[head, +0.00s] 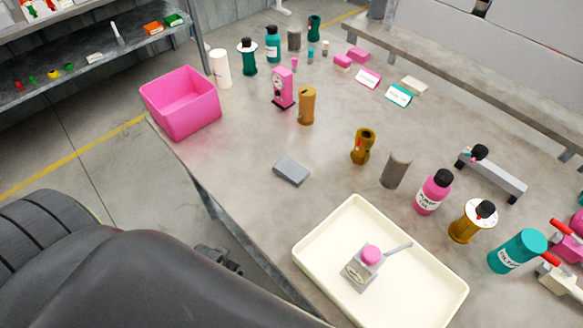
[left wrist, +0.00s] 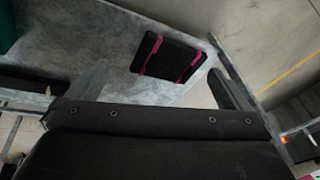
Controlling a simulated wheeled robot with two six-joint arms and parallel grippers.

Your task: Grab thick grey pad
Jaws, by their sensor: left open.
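The thick grey pad (head: 292,170) lies flat on the bare table top in the head view, left of centre and behind the cream tray. My left arm comes in from the lower left, in front of the table edge, and the pad is beyond it, apart from it. In the left wrist view my left gripper (left wrist: 160,68) has its two fingers wide apart with nothing held between them. A dark flat thing with two pink bands (left wrist: 187,67) shows beyond the fingers; I cannot match it to anything in the head view. My right gripper is not in view.
The cream tray (head: 328,225) holds a small grey container with a pink top. A pink bin (head: 182,103) stands at the table's left edge. A brown cylinder (head: 306,105) and a brass part (head: 363,146) stand behind the pad. The table around the pad is clear.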

